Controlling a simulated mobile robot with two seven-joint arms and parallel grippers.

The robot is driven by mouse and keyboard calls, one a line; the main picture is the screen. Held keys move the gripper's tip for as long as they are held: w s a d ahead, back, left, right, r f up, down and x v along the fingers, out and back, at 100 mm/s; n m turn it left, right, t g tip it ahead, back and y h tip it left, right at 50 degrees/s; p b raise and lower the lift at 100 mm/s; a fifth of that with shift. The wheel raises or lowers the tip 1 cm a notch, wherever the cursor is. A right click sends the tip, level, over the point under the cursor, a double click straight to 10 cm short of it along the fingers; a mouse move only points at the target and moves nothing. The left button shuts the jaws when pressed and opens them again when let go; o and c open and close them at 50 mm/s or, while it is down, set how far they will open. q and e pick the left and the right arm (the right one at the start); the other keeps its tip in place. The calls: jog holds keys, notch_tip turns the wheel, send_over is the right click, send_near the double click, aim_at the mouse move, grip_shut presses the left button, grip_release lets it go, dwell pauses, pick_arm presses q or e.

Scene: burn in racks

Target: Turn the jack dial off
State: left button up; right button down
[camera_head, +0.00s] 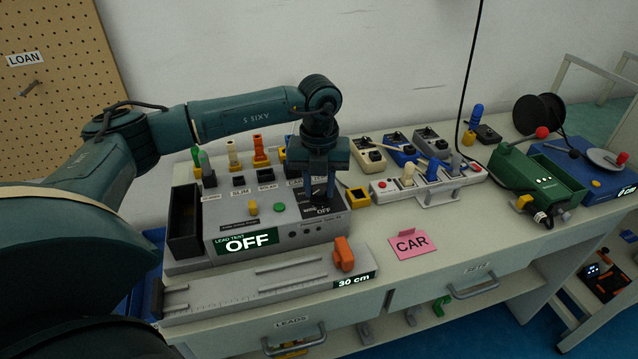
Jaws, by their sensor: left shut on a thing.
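The grey lead test box (272,221) stands on the bench, and its front display (247,241) reads OFF. A dark dial plate (323,211) with white lettering, including OFF, is on the right part of its top. My left gripper (318,197) points straight down over this plate and is shut on the dial knob there. The fingers hide most of the knob, so I cannot tell its exact pointer direction. My right gripper is out of view.
A grey ruler track (220,292) with an orange slider (343,254) and a 30 cm display lies in front. A pink CAR card (408,245) lies to its right. Power strips, adapters and a green box (532,180) fill the right side.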

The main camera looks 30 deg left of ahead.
pick_arm(q)
jog(key=n, duration=0.3)
jog(key=shift+w+r+n, duration=0.1)
jog(key=shift+n, duration=0.3)
jog(key=n+p, duration=0.1)
jog(key=n, duration=0.2)
jog(key=shift+n, duration=0.3)
jog(key=shift+n+p, duration=0.3)
jog(key=shift+n, duration=0.9)
jog(key=shift+n+p, duration=0.3)
jog(key=shift+n, duration=1.1)
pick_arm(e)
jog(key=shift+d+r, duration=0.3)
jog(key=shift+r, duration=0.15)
pick_arm(q)
jog(key=shift+a, duration=0.1)
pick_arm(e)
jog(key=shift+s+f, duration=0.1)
pick_arm(q)
jog(key=o, duration=1)
